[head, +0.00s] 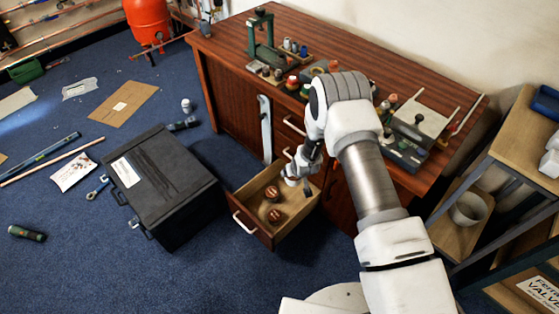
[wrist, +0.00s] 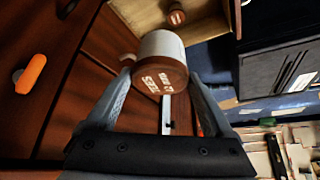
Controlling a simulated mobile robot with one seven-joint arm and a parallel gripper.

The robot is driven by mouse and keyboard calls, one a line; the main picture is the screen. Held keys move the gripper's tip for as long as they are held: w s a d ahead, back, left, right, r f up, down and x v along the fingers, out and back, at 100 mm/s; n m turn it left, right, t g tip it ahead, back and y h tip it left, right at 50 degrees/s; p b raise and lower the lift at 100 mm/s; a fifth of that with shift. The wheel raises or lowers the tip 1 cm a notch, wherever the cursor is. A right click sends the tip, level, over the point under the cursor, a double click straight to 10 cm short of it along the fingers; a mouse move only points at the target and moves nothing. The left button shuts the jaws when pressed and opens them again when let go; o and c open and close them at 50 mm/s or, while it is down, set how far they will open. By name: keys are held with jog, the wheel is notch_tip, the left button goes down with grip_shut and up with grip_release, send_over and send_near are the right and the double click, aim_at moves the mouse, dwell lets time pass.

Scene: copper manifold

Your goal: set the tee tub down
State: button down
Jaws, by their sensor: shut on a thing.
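The tee tub is white with a copper-brown lid lettered "TEES". In the wrist view the tub (wrist: 165,50) sits between my two fingers, and my gripper (wrist: 160,74) is shut on it. In the head view the tub (head: 291,180) shows as a small white shape below my gripper (head: 298,170), at the back of the open drawer (head: 262,232). I cannot tell whether its base touches the drawer floor. Two other brown-lidded tubs, one further back (head: 272,192) and one nearer the front (head: 274,215), stand in the drawer.
The wooden bench (head: 230,50) carries a green press, fittings and tools. A large black case (head: 165,180) lies on the carpet close left of the drawer. Shelving (head: 510,150) stands at the right. The drawer floor has bare space around its tubs.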

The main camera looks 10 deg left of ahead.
jog(key=w+d+r+m+h, duration=0.1)
jog(key=d+r, duration=0.6)
jog(key=r, duration=0.3)
jog(key=w+d+r+m, duration=0.1)
jog(key=d+r+m, duration=0.1)
jog(key=d+r, duration=0.55)
jog(key=s+d+r+m+h+b, duration=0.1)
jog(key=s+d+b, duration=0.4)
jog(key=b, duration=0.5)
jog(key=shift+s+d+r+m, duration=0.35)
jog(key=shift+d+r, duration=0.15)
jog(key=shift+d, duration=0.5)
